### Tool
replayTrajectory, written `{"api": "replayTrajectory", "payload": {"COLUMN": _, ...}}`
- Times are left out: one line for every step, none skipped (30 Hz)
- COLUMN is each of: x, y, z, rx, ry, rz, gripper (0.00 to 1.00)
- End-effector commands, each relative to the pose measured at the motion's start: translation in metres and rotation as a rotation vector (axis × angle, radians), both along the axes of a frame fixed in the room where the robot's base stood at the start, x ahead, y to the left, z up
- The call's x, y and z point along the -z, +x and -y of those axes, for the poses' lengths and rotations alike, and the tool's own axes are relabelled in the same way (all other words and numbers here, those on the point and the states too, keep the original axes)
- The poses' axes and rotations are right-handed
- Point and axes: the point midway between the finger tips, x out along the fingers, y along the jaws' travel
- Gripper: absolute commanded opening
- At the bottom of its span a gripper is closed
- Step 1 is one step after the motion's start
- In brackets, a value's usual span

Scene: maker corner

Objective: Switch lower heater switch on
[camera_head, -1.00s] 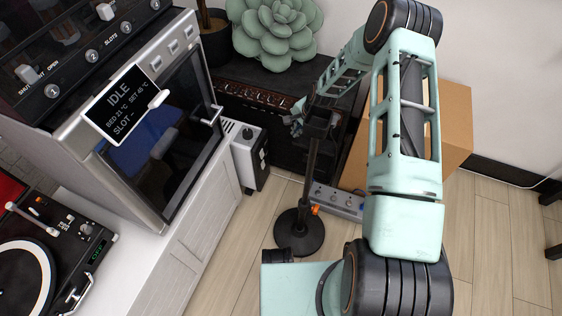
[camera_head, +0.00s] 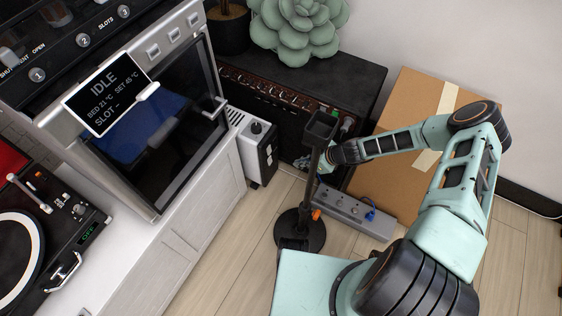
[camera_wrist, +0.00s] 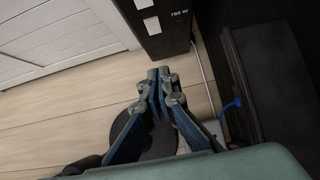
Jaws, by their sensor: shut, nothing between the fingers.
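The heater (camera_head: 257,150) is a narrow white and dark box on the floor beside the white cabinet, with a knob on top. In the wrist view its dark face (camera_wrist: 178,36) shows a "750 W" label and two pale switches. The lower switch (camera_wrist: 152,25) is nearer the floor, and the upper switch (camera_wrist: 143,3) is cut by the frame's top edge. I cannot tell their positions. My gripper (camera_wrist: 158,76) is shut and empty, its tips apart from the heater. In the head view my gripper (camera_head: 308,163) is right of the heater, partly hidden by a stand.
A black stand (camera_head: 312,195) with a round base rises close to my gripper. A grey pedal strip (camera_head: 352,212) lies on the floor. A dark amplifier (camera_head: 280,105) and a cardboard box (camera_head: 412,110) stand behind. The white cabinet (camera_head: 195,215) borders the left; floor between is open.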

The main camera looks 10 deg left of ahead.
Motion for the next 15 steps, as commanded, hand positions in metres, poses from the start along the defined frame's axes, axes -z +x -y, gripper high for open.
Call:
{"api": "replayTrajectory", "payload": {"x": 0.0, "y": 0.0, "z": -0.001, "rx": 0.002, "ry": 0.002, "rz": -0.001, "gripper": 0.0}}
{"api": "replayTrajectory", "payload": {"x": 0.0, "y": 0.0, "z": -0.001, "rx": 0.002, "ry": 0.002, "rz": -0.001, "gripper": 0.0}}
{"api": "replayTrajectory", "payload": {"x": 0.0, "y": 0.0, "z": 0.0, "rx": 0.002, "ry": 0.002, "rz": -0.001, "gripper": 0.0}}
{"api": "replayTrajectory", "payload": {"x": 0.0, "y": 0.0, "z": 0.0, "rx": 0.002, "ry": 0.001, "rz": -0.001, "gripper": 0.0}}
{"api": "replayTrajectory", "payload": {"x": 0.0, "y": 0.0, "z": 0.0, "rx": 0.002, "ry": 0.001, "rz": -0.001, "gripper": 0.0}}
{"api": "replayTrajectory", "payload": {"x": 0.0, "y": 0.0, "z": 0.0, "rx": 0.002, "ry": 0.001, "rz": -0.001, "gripper": 0.0}}
{"api": "replayTrajectory", "payload": {"x": 0.0, "y": 0.0, "z": 0.0, "rx": 0.001, "ry": 0.001, "rz": 0.0, "gripper": 0.0}}
{"api": "replayTrajectory", "payload": {"x": 0.0, "y": 0.0, "z": 0.0, "rx": 0.001, "ry": 0.001, "rz": 0.0, "gripper": 0.0}}
{"api": "replayTrajectory", "payload": {"x": 0.0, "y": 0.0, "z": 0.0, "rx": 0.001, "ry": 0.0, "rz": -0.001, "gripper": 0.0}}
{"api": "replayTrajectory", "payload": {"x": 0.001, "y": 0.0, "z": -0.001, "rx": 0.001, "ry": 0.0, "rz": -0.001, "gripper": 0.0}}
{"api": "replayTrajectory", "payload": {"x": 0.002, "y": 0.0, "z": -0.002, "rx": -0.001, "ry": 0.0, "rz": -0.001, "gripper": 0.0}}
{"api": "replayTrajectory", "payload": {"x": 0.005, "y": 0.001, "z": -0.003, "rx": -0.001, "ry": 0.0, "rz": -0.001, "gripper": 0.0}}
{"api": "replayTrajectory", "payload": {"x": 0.007, "y": 0.001, "z": -0.005, "rx": -0.001, "ry": 0.0, "rz": -0.001, "gripper": 0.0}}
{"api": "replayTrajectory", "payload": {"x": 0.01, "y": 0.002, "z": -0.006, "rx": 0.0, "ry": 0.0, "rz": 0.0, "gripper": 0.0}}
{"api": "replayTrajectory", "payload": {"x": 0.015, "y": 0.003, "z": -0.01, "rx": -0.001, "ry": 0.0, "rz": -0.001, "gripper": 0.0}}
